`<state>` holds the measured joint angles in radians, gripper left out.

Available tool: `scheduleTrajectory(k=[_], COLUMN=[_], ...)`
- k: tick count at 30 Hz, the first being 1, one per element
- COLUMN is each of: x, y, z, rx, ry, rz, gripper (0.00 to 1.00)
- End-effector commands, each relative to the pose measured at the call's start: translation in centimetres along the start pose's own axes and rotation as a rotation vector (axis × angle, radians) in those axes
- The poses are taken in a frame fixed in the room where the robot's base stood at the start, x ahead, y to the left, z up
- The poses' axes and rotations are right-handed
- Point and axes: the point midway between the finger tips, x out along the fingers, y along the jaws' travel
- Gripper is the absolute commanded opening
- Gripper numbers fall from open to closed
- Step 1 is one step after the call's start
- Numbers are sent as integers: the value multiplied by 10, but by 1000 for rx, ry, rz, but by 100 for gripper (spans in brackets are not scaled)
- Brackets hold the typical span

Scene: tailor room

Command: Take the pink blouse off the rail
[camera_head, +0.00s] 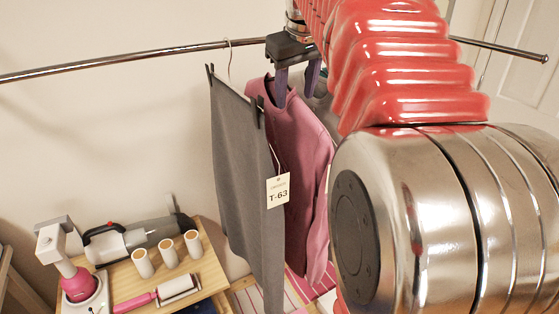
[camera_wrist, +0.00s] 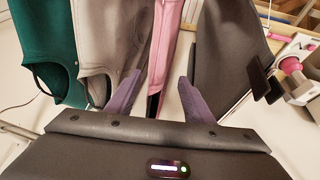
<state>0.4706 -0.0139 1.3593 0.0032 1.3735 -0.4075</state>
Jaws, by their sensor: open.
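The pink blouse (camera_head: 303,150) hangs on the rail (camera_head: 130,62) behind a grey skirt. My gripper (camera_head: 295,100) is open, its two purple fingers pointing down at the blouse's shoulder and neck area. In the wrist view the blouse (camera_wrist: 166,40) appears as a narrow pink strip between my open fingers (camera_wrist: 160,78). I cannot tell whether the fingers are around the cloth or just short of it. The blouse's hanger hook is hidden behind my gripper and arm.
The grey skirt (camera_head: 240,170) with black clips and a T-63 tag (camera_head: 278,190) hangs close on the left. In the wrist view, taupe (camera_wrist: 110,35) and green (camera_wrist: 45,50) garments hang on the other side. A wooden table (camera_head: 205,270) with tools stands at lower left.

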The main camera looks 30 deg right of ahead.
Motion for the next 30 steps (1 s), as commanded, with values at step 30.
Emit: scheduleTrajectory(k=[30], x=[59], y=[1], z=[-1], rx=[2], ry=[-1], rz=[1], gripper=[48])
